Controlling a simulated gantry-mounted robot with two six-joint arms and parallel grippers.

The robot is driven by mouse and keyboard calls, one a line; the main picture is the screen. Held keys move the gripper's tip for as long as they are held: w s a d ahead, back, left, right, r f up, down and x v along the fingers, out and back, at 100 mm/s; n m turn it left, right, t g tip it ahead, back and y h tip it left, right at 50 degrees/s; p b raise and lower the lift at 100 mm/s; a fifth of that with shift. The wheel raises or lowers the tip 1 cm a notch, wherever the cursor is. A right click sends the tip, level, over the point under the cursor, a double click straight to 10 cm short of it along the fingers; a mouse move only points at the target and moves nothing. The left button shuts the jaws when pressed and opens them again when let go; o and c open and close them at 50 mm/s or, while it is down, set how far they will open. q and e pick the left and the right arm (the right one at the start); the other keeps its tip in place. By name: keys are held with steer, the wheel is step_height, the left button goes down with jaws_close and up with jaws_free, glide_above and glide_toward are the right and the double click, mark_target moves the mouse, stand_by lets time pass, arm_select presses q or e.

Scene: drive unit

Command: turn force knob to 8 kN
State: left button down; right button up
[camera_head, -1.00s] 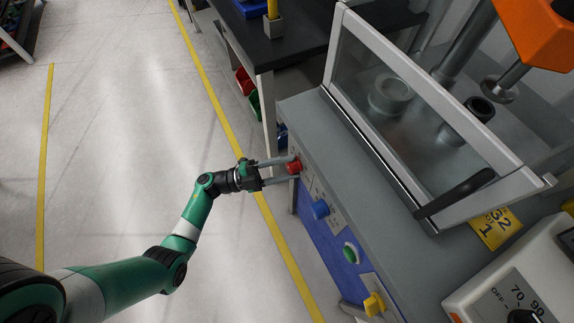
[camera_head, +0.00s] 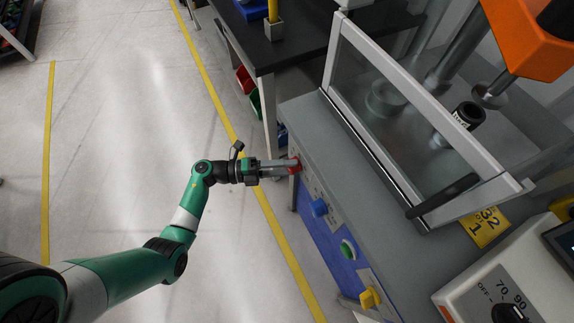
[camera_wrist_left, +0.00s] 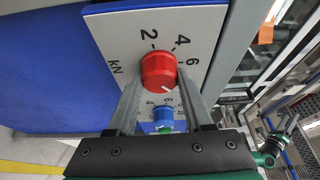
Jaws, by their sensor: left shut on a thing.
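The red force knob (camera_head: 295,165) is at the far end of the panel on the machine's front. In the left wrist view the red knob (camera_wrist_left: 158,68) sits on a grey plate (camera_wrist_left: 118,30) marked kN, with 2, 4 and 6 readable. A small white mark on the knob's face is at its lower right, past the 6 as seen here. The scale beyond 6 is hidden by a finger. My left gripper (camera_head: 289,167) has its two fingers on either side of the knob and is shut on it. My right gripper is not in view.
Along the same panel are a blue knob (camera_head: 319,208), a green round button (camera_head: 348,249) and a yellow knob (camera_head: 370,298). Above them is a clear guard with a black handle (camera_head: 443,196). A dark workbench (camera_head: 285,52) stands behind. The floor at left is open.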

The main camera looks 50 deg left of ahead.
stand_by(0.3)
arm_select(q)
steer(key=shift+c, duration=1.5)
jaws_free()
steer(key=p+v, duration=0.2)
steer(key=v, duration=0.9)
steer(key=shift+s+a, duration=0.2)
steer(key=shift+s, duration=0.05)
